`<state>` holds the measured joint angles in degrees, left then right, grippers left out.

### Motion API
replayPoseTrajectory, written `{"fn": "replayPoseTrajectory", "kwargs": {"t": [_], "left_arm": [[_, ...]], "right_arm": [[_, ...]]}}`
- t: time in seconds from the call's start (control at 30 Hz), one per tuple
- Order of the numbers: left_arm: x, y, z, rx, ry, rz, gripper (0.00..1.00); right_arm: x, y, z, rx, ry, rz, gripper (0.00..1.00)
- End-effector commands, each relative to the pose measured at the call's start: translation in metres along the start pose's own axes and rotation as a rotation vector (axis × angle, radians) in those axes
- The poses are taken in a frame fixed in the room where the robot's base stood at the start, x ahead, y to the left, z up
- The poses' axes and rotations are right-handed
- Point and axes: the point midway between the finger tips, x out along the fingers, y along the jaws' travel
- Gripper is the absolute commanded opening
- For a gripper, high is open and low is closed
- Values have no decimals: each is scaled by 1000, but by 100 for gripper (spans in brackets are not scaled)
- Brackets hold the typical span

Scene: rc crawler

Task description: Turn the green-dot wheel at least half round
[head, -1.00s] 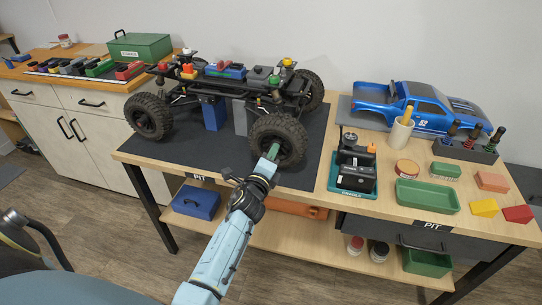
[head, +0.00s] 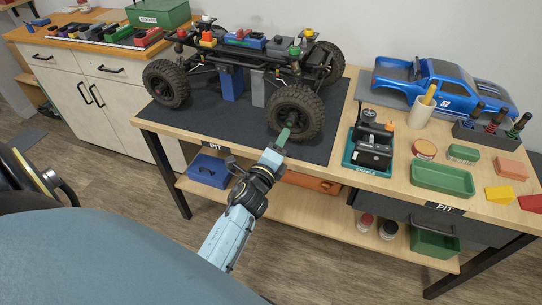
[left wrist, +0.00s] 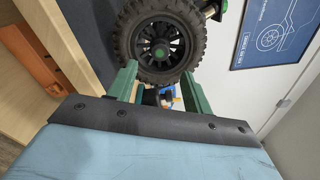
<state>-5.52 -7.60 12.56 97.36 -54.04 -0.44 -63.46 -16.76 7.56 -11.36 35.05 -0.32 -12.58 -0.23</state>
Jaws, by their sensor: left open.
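The green-dot wheel (head: 303,104) is the crawler's near right wheel, a black knobbly tyre. In the left wrist view its black spoked rim (left wrist: 175,40) faces me, with a green dot (left wrist: 160,53) at the hub. The crawler (head: 262,62) stands on two blocks on a dark mat. My left gripper (head: 284,132) reaches up to the wheel's front face. It is open, its green fingers (left wrist: 158,84) on either side of the wheel's lower part in the left wrist view. I cannot tell whether they touch the tyre. My right gripper is out of view.
A black device on a teal tray (head: 352,158) stands right of the wheel. Beyond are a green tray (head: 442,190), a cup (head: 421,112) and a blue car body (head: 440,85). The mat (head: 205,125) is clear in front of the crawler. A shelf (head: 330,217) runs below.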

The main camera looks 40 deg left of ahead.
Motion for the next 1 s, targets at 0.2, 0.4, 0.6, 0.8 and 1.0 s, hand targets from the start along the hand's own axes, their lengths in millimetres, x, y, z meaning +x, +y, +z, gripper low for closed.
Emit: {"fn": "replayPoseTrajectory", "kwargs": {"t": [0.2,0.4,0.6,0.8,1.0], "left_arm": [[-43,0,0,-2,0,1,50],[-62,0,0,-1,0,0,50],[-65,0,0,0,1,-1,50],[-64,0,0,0,0,-1,50],[-64,0,0,-1,1,-1,50]], "right_arm": [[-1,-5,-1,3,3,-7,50],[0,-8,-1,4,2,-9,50],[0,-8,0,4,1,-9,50],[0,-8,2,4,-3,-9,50],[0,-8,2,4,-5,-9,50]]}}
